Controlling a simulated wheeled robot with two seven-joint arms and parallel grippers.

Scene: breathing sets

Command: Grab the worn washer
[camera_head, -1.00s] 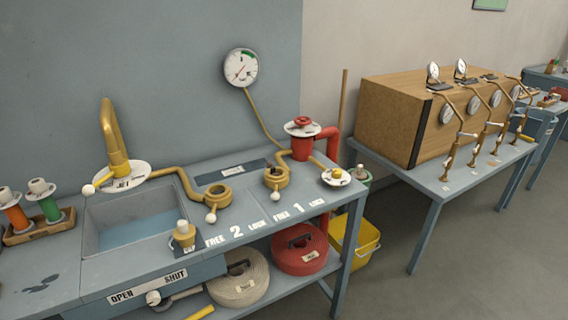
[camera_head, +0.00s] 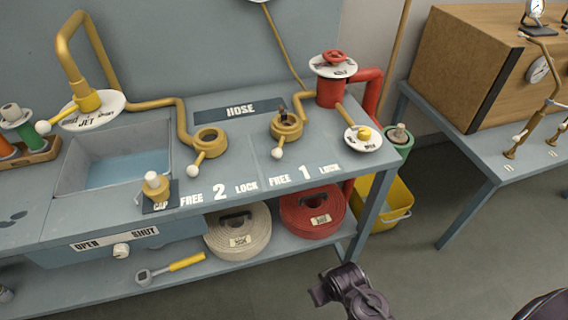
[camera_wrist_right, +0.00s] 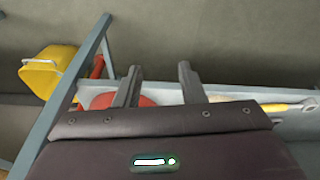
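I cannot make out a washer for certain in either view. In the head view a brass coupling (camera_head: 286,126) at place 1 has a small dark piece (camera_head: 283,107) at its top, too small to identify. A second brass coupling (camera_head: 210,141) sits at place 2 to its left. My right gripper (camera_wrist_right: 160,84) shows in the right wrist view with its two dark fingers apart and nothing held between them. Part of my dark right arm shows at the bottom of the head view, in front of the bench. My left gripper is not in view.
The bench (camera_head: 110,225) holds a sink (camera_head: 72,182), a red valve pipe (camera_head: 331,92) and a brass cap (camera_head: 156,187). Below are a pale hose roll (camera_head: 238,232), a red hose roll (camera_head: 312,214) and a yellow-handled tool (camera_head: 186,262). A yellow bucket (camera_head: 396,204) stands at right.

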